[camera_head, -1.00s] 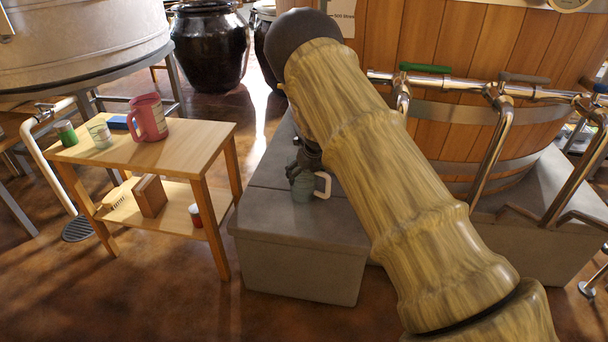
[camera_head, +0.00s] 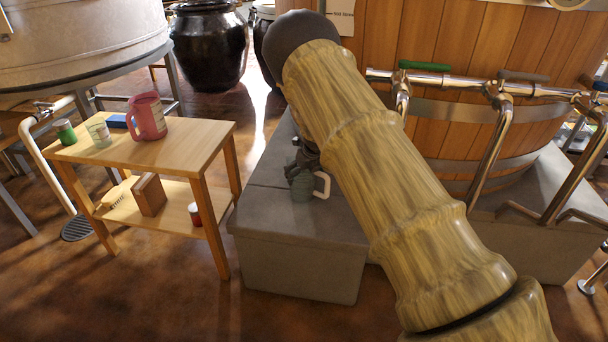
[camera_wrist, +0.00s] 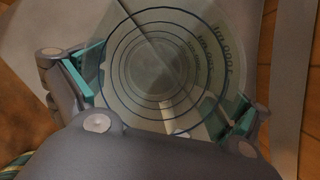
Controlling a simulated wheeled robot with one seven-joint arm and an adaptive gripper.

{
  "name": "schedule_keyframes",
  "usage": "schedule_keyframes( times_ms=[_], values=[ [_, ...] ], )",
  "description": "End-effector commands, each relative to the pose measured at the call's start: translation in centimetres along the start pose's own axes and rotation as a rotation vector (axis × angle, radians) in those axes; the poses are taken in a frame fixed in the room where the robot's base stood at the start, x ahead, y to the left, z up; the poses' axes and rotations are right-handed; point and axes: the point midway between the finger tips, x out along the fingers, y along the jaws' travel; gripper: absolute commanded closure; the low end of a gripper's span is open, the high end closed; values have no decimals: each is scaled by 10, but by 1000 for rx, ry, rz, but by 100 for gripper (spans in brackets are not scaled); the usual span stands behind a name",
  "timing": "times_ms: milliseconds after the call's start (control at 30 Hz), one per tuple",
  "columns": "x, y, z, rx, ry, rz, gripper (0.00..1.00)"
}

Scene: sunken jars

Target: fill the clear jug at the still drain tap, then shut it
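The clear jug (camera_head: 301,188), greenish with a pale handle, is upright at the grey plinth (camera_head: 300,262), left of my arm. I cannot tell whether it rests on the plinth. My gripper (camera_head: 305,160) is at the jug's top, partly hidden by my arm. In the wrist view the jug (camera_wrist: 155,75) is seen from above with volume marks and appears empty. The teal pads of my gripper (camera_wrist: 165,100) lie against its opposite sides. A pipe with a green-handled tap (camera_head: 425,67) and other taps runs along the wooden vat; which is the still drain tap is unclear.
Bent metal pipes (camera_head: 490,150) stand to the right.

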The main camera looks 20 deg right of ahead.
Motion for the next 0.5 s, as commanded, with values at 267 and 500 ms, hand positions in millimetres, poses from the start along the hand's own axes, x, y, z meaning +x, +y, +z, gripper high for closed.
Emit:
schedule_keyframes(
  times_ms=[267, 500],
  values=[
    [-1, 0, 0, 1, 0, 0, 0],
    [-23, 1, 1, 1, -1, 0, 0]
  ],
)
